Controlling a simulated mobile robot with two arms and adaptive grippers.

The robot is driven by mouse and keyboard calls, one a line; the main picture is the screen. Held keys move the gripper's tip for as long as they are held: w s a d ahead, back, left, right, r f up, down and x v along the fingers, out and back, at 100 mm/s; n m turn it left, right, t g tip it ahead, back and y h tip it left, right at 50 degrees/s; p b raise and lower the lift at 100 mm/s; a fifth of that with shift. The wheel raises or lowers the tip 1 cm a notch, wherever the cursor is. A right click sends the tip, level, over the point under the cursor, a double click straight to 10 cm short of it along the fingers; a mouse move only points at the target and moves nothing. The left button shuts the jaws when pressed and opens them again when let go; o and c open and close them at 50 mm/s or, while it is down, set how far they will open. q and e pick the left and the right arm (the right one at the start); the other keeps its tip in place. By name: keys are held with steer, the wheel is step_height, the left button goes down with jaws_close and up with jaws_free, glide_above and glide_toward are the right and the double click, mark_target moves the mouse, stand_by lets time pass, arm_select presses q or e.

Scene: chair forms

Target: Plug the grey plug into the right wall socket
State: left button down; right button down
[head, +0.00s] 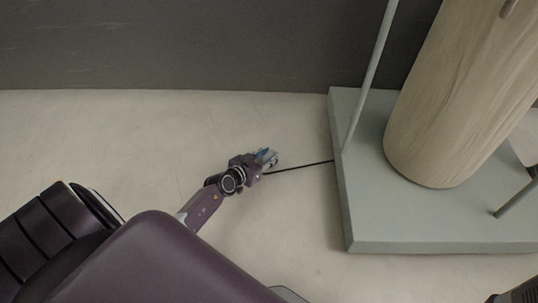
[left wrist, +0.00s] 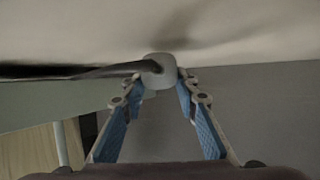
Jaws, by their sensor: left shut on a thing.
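The grey plug (left wrist: 159,68) is between the fingertips of my left gripper (left wrist: 156,84) in the left wrist view. The gripper is shut on it. A black cord (left wrist: 85,71) runs from the plug to the left in that view. In the head view my left gripper (head: 267,158) is low over the pale floor, and the plug is too small to make out clearly. The cord (head: 300,167) stretches right from the gripper to the edge of a grey-green platform. No wall socket shows in either view.
The grey-green platform (head: 400,237) stands to the right of the gripper, with a thick wooden column (head: 450,110) and a thin pole (head: 370,75) on it. A dark grey wall (head: 180,45) runs along the back. The floor (head: 140,125) between gripper and wall is clear.

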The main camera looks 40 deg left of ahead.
arm_select(q)
steer(key=shift+f, duration=0.25)
steer(key=c, duration=1.4)
jaws_free()
